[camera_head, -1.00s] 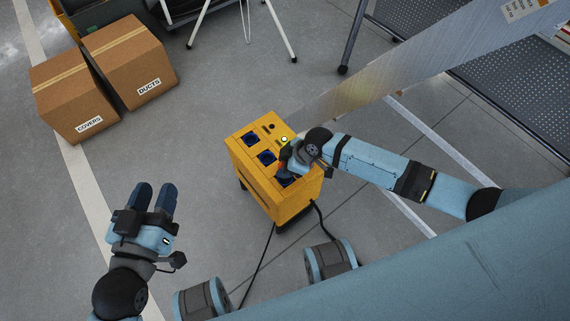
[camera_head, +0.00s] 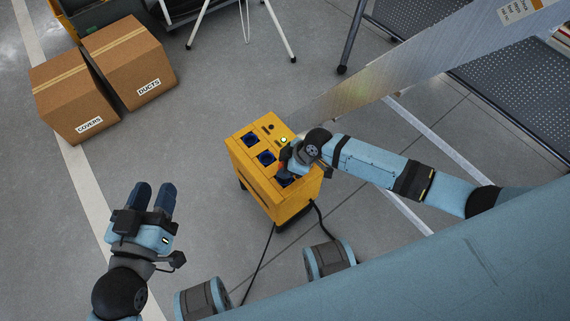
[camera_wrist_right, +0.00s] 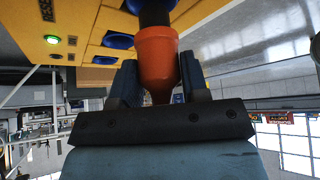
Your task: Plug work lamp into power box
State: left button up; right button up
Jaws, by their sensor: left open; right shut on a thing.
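The yellow power box (camera_head: 262,190) stands on the floor in the middle of the head view, with several blue sockets on its top and a lit green light (camera_wrist_right: 72,40). My right gripper (camera_head: 290,163) is at the top right part of the box. In the right wrist view my right gripper (camera_wrist_right: 158,85) is shut on an orange plug (camera_wrist_right: 158,58), whose dark front end meets the box at a socket. How deep it sits I cannot tell. My left gripper (camera_head: 152,196) is open and empty over the floor, left of the box. The lamp itself cannot be made out.
Two cardboard boxes, COVERS (camera_head: 75,98) and DUCTS (camera_head: 130,62), stand at the upper left. White stand legs (camera_head: 273,28) are behind the power box. A metal beam (camera_head: 400,70) and perforated platform (camera_head: 510,100) are at the right. A black cable (camera_head: 258,265) lies in front.

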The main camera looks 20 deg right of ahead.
jog(key=shift+f, duration=0.2)
dwell(0.4)
jog(key=shift+f+b, duration=1)
jog(key=shift+f, duration=0.5)
jog(key=o, duration=1.6)
